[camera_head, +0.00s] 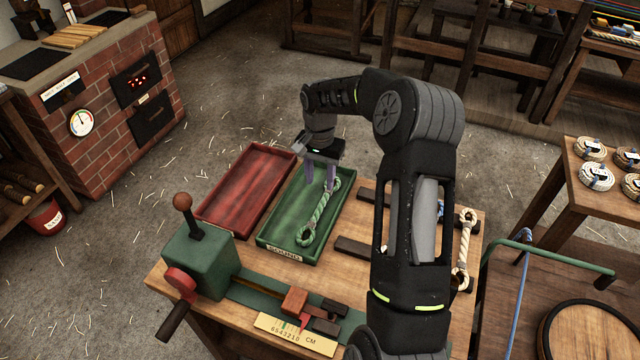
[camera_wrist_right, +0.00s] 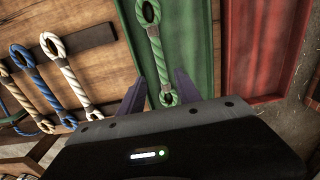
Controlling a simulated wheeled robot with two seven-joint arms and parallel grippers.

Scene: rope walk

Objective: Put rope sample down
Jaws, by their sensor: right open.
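The green-and-white rope sample (camera_head: 319,213), with an eye at each end, lies lengthwise in the green tray (camera_head: 262,240), which has a label on its front wall. It also shows in the wrist view (camera_wrist_right: 158,52). My right gripper (camera_head: 320,186) is over the far end of this tray, fingers pointing down. In the wrist view the right gripper (camera_wrist_right: 158,92) has its fingers apart, one on each side of the sample's near eye. I cannot tell the exact height of the fingertips above the tray floor. My left gripper is not in view.
An empty red tray (camera_head: 237,195) is left of the green one. A green machine (camera_head: 200,255) with a lever stands at the table's front left. Other rope samples (camera_wrist_right: 75,82) lie on dark strips to the tray's right, partly hidden by my arm in the head view.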

